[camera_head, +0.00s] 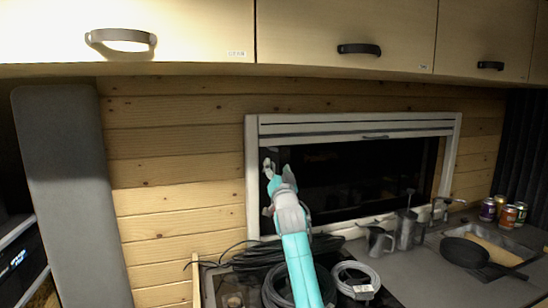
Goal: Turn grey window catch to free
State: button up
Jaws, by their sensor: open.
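The window (360,180) has a pale frame and a dark pane, with a partly lowered slatted blind (350,130) at its top. My teal and grey arm reaches up to the window's lower left side. My gripper (270,170) is open at the left edge of the pane, close to the frame. Small grey parts show around it there. I cannot clearly tell the grey window catch from the gripper's own parts; the arm hides some of that edge. Whether the gripper touches the catch cannot be told.
Black cable coils (270,290) and a grey cable coil (355,278) lie below the window. Metal jugs (378,241), a tap (440,207), a black pan (464,252) and several cans (507,217) stand to the right. Overhead cupboards (345,35) span the top. A grey panel (70,190) stands left.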

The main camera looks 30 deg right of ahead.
aim_at(273, 149)
jog(key=x, duration=0.8)
jog(key=shift+w+d+r, duration=0.15)
jog(key=shift+w+d, duration=0.05)
jog(key=shift+w, duration=0.05)
jog(key=c, duration=1.2)
